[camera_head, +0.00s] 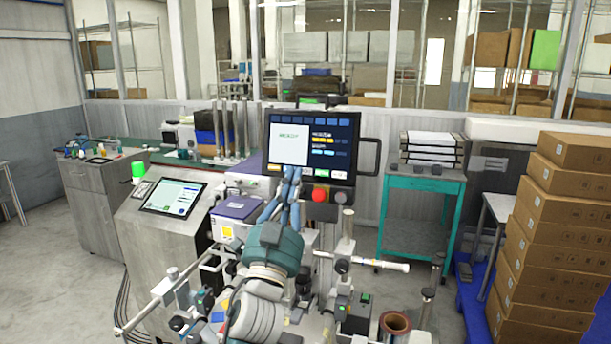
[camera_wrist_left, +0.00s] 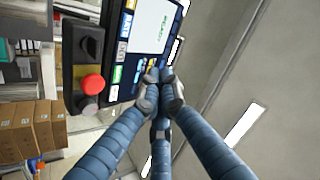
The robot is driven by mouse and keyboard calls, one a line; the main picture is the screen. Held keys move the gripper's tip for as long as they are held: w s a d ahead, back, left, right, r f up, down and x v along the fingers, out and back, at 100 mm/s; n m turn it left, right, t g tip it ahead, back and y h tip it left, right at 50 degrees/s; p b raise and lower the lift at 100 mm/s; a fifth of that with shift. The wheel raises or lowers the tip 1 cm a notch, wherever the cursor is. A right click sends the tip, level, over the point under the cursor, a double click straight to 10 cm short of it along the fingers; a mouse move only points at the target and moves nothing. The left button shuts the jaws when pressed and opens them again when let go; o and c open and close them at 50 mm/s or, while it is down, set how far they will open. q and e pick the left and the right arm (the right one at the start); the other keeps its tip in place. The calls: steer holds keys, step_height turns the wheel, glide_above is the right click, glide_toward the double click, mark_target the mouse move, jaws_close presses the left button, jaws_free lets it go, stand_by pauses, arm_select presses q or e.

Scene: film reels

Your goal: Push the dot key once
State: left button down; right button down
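The control panel (camera_head: 345,135) is a dark monitor with a lit screen, a white window on its left and a row of small coloured keys along its bottom edge. It also shows in the wrist view (camera_wrist_left: 128,60), turned sideways. I cannot make out which key is the dot key; the labels are too small. My left gripper (camera_head: 292,172) has its blue fingers drawn together, with nothing seen between them. Its fingertips (camera_wrist_left: 158,78) overlap the panel's lower edge, hiding part of the key row. I cannot tell whether they touch it. My right gripper is not in view.
A red emergency button (camera_head: 319,194) sits just below the panel, close right of my fingers. A smaller tilted touchscreen (camera_head: 173,197) stands at left. A teal cart (camera_head: 425,184) is behind, and stacked cardboard boxes (camera_head: 555,235) fill the right side.

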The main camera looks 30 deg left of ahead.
arm_select(q)
steer(key=shift+w+a+f+b, duration=0.15)
steer(key=shift+w+a+b, duration=0.1)
steer(key=shift+w, duration=0.55)
steer(key=shift+w+a+f+b, duration=0.1)
steer(key=shift+w+f+b, duration=0.15)
steer(key=shift+w, duration=0.55)
steer(key=shift+w+a+f+b, duration=0.1)
steer(key=shift+w+a+b, duration=0.15)
steer(key=shift+w, duration=0.55)
steer(key=shift+w, duration=0.1)
steer(key=shift+w+f, duration=0.1)
steer(key=shift+w, duration=0.25)
steer(key=shift+w+a+b, duration=0.15)
steer(key=shift+w+b, duration=0.15)
steer(key=shift+b, duration=0.1)
steer(key=shift+s, duration=0.2)
stand_by(0.4)
steer(key=shift+s+d+p, duration=0.2)
steer(key=shift+s+p, duration=0.15)
steer(key=shift+s, duration=0.2)
steer(key=shift+s+d+r+p, duration=0.2)
steer(key=shift+s+p, duration=0.15)
steer(key=shift+s, duration=0.45)
steer(key=shift+s+d+r+p, duration=0.2)
steer(key=shift+s+p, duration=0.1)
steer(key=shift+s, duration=0.5)
steer(key=shift+s+d+r+p, duration=0.2)
steer(key=shift+s+p, duration=0.15)
steer(key=shift+s, duration=0.45)
